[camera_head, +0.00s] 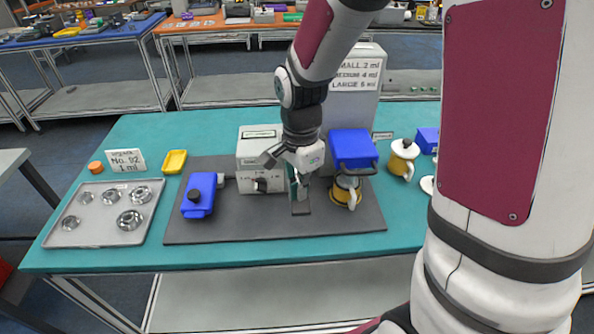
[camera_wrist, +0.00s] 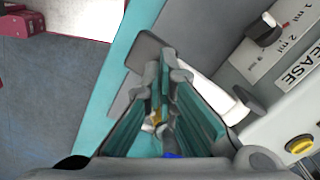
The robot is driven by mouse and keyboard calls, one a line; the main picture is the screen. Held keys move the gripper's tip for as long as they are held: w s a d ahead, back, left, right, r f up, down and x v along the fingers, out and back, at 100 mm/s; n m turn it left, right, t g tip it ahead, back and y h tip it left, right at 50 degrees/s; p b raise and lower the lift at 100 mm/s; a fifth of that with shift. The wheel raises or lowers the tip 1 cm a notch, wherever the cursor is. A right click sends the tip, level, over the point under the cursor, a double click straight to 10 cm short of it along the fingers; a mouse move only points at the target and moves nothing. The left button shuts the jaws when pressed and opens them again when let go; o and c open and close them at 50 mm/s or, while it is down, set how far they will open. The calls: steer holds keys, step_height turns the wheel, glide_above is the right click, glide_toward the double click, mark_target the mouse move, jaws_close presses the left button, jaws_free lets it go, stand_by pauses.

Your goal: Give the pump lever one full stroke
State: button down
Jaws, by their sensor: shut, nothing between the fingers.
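A pale dispenser box (camera_head: 260,157) with a black knob stands on the grey mat. It also shows in the wrist view (camera_wrist: 266,75), with ml marks and a partly cut-off label. My gripper (camera_head: 301,192) points down beside the box's right side. In the wrist view its teal fingers (camera_wrist: 166,62) are together and empty. A dark flat piece (camera_head: 300,208), perhaps the lever's end, lies just below the fingertips. A dark grey rounded piece also shows past the fingers in the wrist view (camera_wrist: 146,50). I cannot tell whether they touch it. My fingers hide part of this area.
A blue block (camera_head: 352,145) and a yellow mug (camera_head: 345,190) stand close right of my gripper. A blue tool (camera_head: 200,195) lies left on the mat (camera_head: 235,228). A metal tray (camera_head: 90,232) with several rings, a card (camera_head: 126,161) and a yellow dish (camera_head: 175,161) are farther left.

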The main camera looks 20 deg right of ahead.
steer(key=shift+r, duration=0.15)
step_height(320, 180, up, 7)
steer(key=p, duration=0.3)
steer(key=shift+s+p, duration=0.1)
steer(key=shift+p, duration=0.25)
steer(key=shift+r, duration=0.5)
steer(key=shift+r, duration=0.1)
steer(key=shift+r+p, duration=1)
steer(key=shift+r, duration=0.95)
